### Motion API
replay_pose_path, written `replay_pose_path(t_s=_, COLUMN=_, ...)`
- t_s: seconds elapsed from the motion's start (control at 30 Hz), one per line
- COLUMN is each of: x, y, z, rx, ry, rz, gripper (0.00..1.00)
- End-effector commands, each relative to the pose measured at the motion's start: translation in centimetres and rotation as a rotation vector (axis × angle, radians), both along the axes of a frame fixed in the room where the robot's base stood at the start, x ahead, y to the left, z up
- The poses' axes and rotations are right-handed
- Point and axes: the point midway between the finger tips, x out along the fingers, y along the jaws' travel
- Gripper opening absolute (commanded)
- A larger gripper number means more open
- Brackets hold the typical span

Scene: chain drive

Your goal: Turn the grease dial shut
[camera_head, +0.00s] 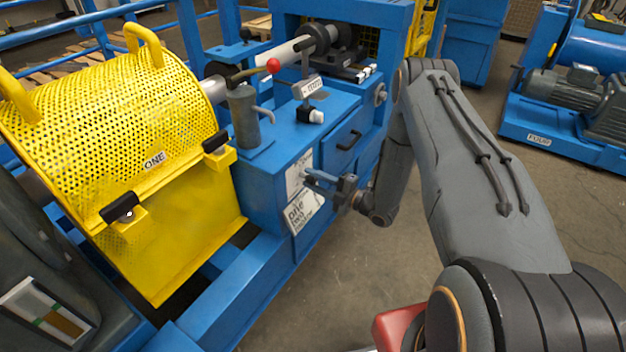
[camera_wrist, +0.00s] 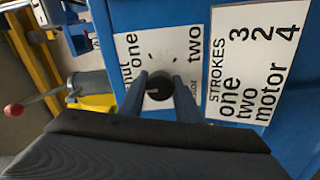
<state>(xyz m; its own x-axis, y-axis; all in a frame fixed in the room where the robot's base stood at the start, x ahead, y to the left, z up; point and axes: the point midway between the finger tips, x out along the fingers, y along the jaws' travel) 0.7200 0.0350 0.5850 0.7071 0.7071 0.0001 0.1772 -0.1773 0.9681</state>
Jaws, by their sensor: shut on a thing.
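The grease dial (camera_wrist: 160,84) is a small black round knob on a white plate (camera_wrist: 131,47) lettered "shut", "one" and "two", fixed to the blue cabinet. A pale mark on the knob points toward the left in the wrist view. My gripper (camera_wrist: 161,79) has one finger on each side of the knob and is shut on it. In the head view my gripper (camera_head: 313,178) reaches the cabinet's front face and hides the knob. Part of the plate (camera_head: 299,172) shows behind it.
A "STROKES" card (camera_wrist: 256,60) is beside the dial plate. A grey grease pump (camera_head: 244,118) with a red-balled lever (camera_head: 273,65) stands on the blue cabinet (camera_head: 262,175). A yellow perforated guard (camera_head: 110,120) is at the left. Open floor (camera_head: 340,270) lies in front.

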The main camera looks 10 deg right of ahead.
Motion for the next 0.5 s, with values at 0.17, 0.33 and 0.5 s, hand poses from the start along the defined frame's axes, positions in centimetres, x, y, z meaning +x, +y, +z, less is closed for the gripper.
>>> replay_pose_path(t_s=0.17, x=-0.03, y=-0.10, z=-0.10, rx=-0.006, ry=-0.004, rz=-0.003, gripper=0.08)
replay_pose_path(t_s=0.33, x=-0.04, y=-0.10, z=-0.10, rx=-0.006, ry=-0.004, rz=-0.003, gripper=0.08)
replay_pose_path(t_s=0.5, x=-0.04, y=-0.07, z=-0.10, rx=-0.006, ry=-0.004, rz=-0.002, gripper=0.44)
